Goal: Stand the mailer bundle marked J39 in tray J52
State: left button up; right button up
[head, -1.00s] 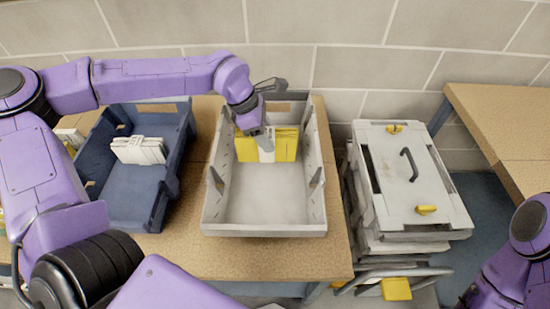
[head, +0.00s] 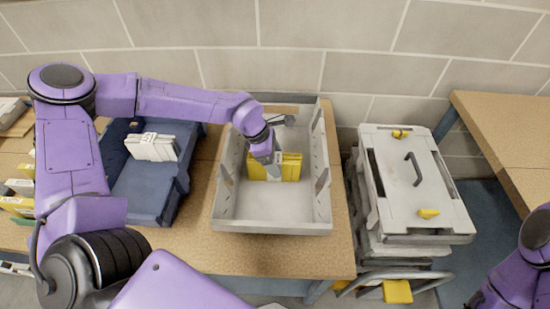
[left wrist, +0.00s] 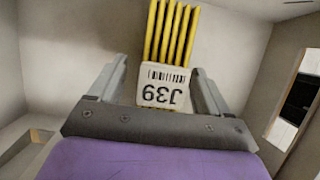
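The mailer bundle (head: 289,167) is several yellow mailers with a white band; its J39 label (left wrist: 163,86) reads upside down in the left wrist view. It stands on edge inside the grey tray (head: 272,227), toward the back half. No J52 mark is readable on the tray. My left gripper (head: 268,158) is down in the tray at the bundle. In the left wrist view its fingers (left wrist: 160,85) lie on either side of the band, with a visible gap at the left finger, so it looks open. My right gripper is outside the views.
A blue tray (head: 140,200) with a white bundle (head: 152,147) stands left of the grey tray on the brown table (head: 285,260). More bundles lie at the far left. A stack of grey cases (head: 415,190) stands to the right. A block wall is behind.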

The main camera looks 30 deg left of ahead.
pick_arm(q)
jog(key=shift+s+r, duration=0.1)
jog(key=shift+r, duration=0.15)
jog(key=v, duration=1.2)
jog(key=shift+b, duration=0.3)
